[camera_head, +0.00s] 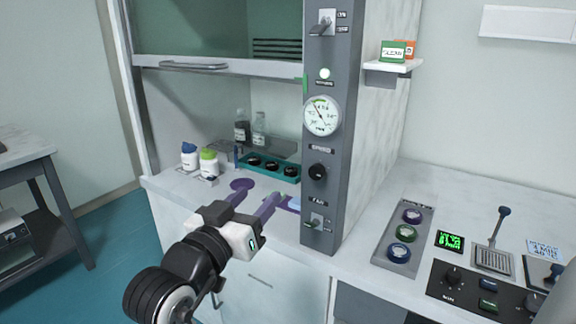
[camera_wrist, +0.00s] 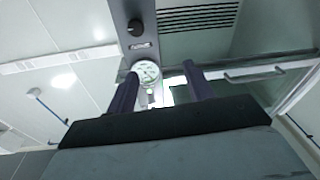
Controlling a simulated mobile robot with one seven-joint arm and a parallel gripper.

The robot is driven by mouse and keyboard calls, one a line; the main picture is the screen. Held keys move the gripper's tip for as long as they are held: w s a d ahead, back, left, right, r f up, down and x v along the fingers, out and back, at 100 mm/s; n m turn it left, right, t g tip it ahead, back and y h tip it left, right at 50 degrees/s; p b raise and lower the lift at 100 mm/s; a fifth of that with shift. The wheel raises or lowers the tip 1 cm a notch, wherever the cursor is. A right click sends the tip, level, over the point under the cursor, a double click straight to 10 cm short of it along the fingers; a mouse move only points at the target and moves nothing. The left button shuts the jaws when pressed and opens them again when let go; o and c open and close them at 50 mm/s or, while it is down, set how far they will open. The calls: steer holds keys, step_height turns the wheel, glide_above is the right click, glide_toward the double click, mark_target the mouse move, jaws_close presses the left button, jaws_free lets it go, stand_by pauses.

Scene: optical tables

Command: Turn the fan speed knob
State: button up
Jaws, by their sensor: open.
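The fan speed knob (camera_head: 317,172) is a round black knob on the front of the grey column, below the round gauge and a small label. It also shows at the top of the wrist view (camera_wrist: 137,27). My gripper (camera_head: 258,194) is open, with its two purple fingers apart and nothing visible between them. In the head view it is left of the column and lower than the knob, apart from it. In the wrist view my gripper (camera_wrist: 160,72) has the gauge (camera_wrist: 146,71) showing between its fingers, with the knob beyond them.
Bottles (camera_head: 208,162) and a teal rack (camera_head: 268,166) stand in the hood. A panel of coloured knobs (camera_head: 427,221) lies on the right bench.

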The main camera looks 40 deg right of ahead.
mark_target(314, 175)
steer(key=w+d+p, duration=0.1)
steer(key=d, duration=0.4)
steer(key=w+d+f+g+p, duration=0.1)
steer(key=d, duration=0.4)
steer(key=w+d+m+g+p, duration=0.1)
steer(key=d, duration=0.4)
steer(key=shift+d+f, duration=0.2)
steer(key=shift+f, duration=0.05)
steer(key=c, duration=1)
steer(key=shift+o, duration=0.2)
steer(key=shift+f+m, duration=0.1)
steer(key=shift+m, duration=0.2)
